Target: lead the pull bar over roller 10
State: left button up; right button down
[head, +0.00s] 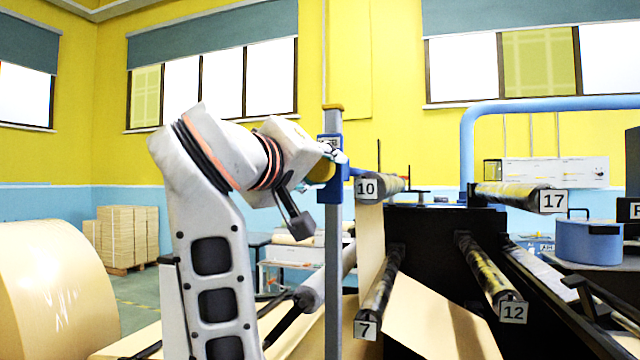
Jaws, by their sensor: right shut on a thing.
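Roller 10 (385,184) sticks out from the dark machine frame near the centre, its number plate at the near end. A brown kraft web (370,240) rises to its underside from beside roller 7 (382,295). My left gripper is not in view.
The upright grey post (333,250) with a blue clamp stands close to my right gripper. Roller 12 (487,270) and roller 17 (520,196) stick out to the right. A large kraft roll (55,290) is at the left. Above roller 10 there is open room.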

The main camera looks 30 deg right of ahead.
jog(key=shift+s+a+r+t, duration=0.15)
jog(key=shift+s+a+r, duration=0.05)
jog(key=shift+r, duration=0.2)
jog(key=shift+s+a+r+t, duration=0.15)
jog(key=shift+a+r, duration=0.05)
jog(key=shift+r, duration=0.15)
jog(key=shift+s, duration=0.1)
jog(key=s+d+r+b, duration=0.1)
jog(key=s+d, duration=0.3)
jog(key=s, duration=0.1)
jog(key=shift+s+d, duration=0.25)
jog(key=shift+d, duration=0.15)
jog(key=s+d+f+b, duration=0.3)
jog(key=s+f+b, duration=0.1)
jog(key=f, duration=0.4)
jog(key=s+d+f+b, duration=0.4)
jog(key=f+b, duration=0.1)
jog(key=f, duration=0.3)
jog(key=shift+f+b, duration=0.15)
jog(key=shift+b, duration=0.2)
